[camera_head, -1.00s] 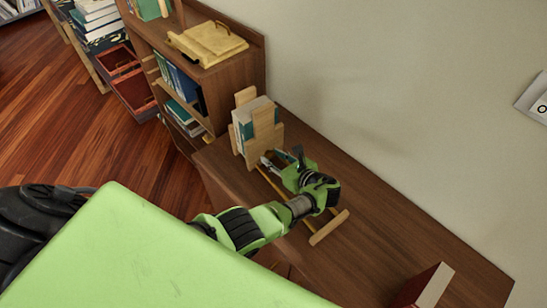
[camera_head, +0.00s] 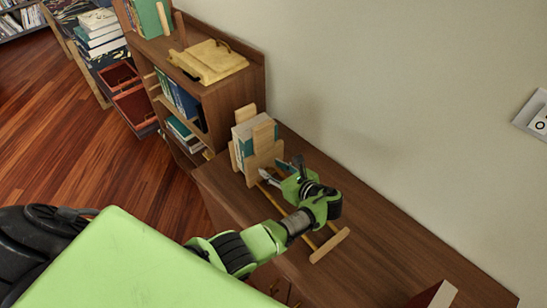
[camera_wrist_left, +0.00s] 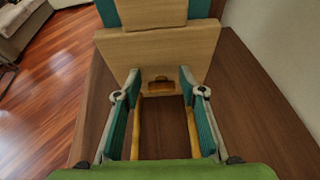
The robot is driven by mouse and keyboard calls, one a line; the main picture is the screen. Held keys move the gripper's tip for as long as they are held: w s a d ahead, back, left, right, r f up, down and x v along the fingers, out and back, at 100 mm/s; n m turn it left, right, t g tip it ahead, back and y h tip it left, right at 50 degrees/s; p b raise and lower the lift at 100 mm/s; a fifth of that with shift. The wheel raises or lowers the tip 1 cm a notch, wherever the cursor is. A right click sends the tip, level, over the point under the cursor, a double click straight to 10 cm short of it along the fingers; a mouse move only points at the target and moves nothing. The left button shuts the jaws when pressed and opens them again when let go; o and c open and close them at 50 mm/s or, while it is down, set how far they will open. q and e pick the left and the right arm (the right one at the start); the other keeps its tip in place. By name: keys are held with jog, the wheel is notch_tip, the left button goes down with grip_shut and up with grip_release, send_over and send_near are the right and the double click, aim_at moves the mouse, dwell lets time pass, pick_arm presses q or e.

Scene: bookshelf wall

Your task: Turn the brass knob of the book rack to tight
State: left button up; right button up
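The wooden book rack (camera_head: 264,160) stands on the desk, with teal and white books upright between its boards. Two rails run from it under my left arm to a wooden crossbar (camera_head: 331,246). My left gripper (camera_head: 281,168) is close in front of the rack's near board. In the left wrist view, the gripper (camera_wrist_left: 159,72) has its two teal-padded fingers wide apart with nothing between the pads. The small brass knob (camera_wrist_left: 160,86) shows low on the board, between and ahead of the fingers, not gripped. In the head view I cannot make out the knob. My right gripper is not in view.
A brown desk (camera_head: 390,230) runs along the wall, with a red book (camera_head: 436,296) at its near right. A bookshelf (camera_head: 230,85) with a yellow case (camera_head: 208,62) on top stands behind the rack. The desk right of my arm is clear.

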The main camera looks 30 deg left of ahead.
pick_arm(q)
notch_tip(320, 180, up, 7)
jog(key=shift+r, duration=0.1)
dwell(0.7)
